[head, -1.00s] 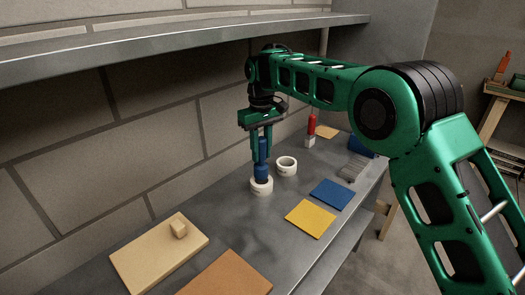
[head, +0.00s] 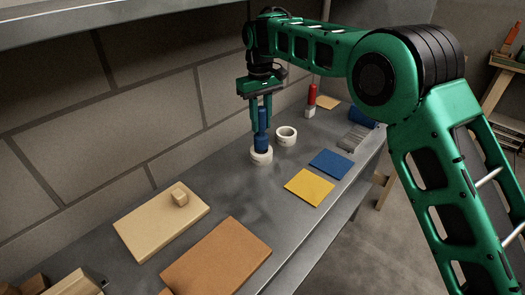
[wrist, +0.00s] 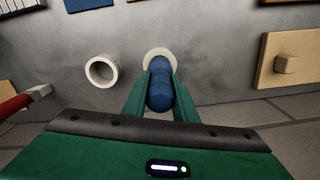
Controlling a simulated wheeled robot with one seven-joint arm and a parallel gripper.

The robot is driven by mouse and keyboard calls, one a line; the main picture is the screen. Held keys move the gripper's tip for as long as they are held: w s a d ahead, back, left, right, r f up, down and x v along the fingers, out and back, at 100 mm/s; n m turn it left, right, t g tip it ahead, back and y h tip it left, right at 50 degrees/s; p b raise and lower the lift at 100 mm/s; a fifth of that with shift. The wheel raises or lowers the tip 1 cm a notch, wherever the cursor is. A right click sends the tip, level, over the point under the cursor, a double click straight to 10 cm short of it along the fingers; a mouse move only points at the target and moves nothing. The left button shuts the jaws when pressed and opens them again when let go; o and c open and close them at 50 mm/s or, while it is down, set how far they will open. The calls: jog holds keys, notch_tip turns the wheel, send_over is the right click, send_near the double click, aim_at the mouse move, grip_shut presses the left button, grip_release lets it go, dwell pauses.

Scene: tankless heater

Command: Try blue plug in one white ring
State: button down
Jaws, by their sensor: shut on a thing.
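The blue plug (head: 262,128) stands upright between the fingers of my gripper (head: 262,122), which is shut on it. The plug's lower end meets one white ring (head: 261,158) on the grey bench. How deep it sits in the ring is hidden. In the wrist view the plug (wrist: 160,94) covers the near part of this ring (wrist: 156,52), between my fingers (wrist: 160,82). A second white ring (head: 286,134) lies apart, just to the right and behind, and is empty; it also shows in the wrist view (wrist: 101,71).
Blue (head: 329,163) and yellow (head: 309,187) flat squares lie to the right. A pale board with a small block (head: 150,225) and a brown board (head: 216,258) lie nearer. A red-handled tool (head: 311,98) stands behind. A brick wall runs along the left.

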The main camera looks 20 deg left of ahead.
jog(key=shift+f, duration=0.45)
dwell(2.7)
jog(key=shift+r, duration=0.3)
dwell(0.7)
jog(key=shift+f, duration=0.4)
dwell(2.2)
jog(key=shift+r, duration=1.05)
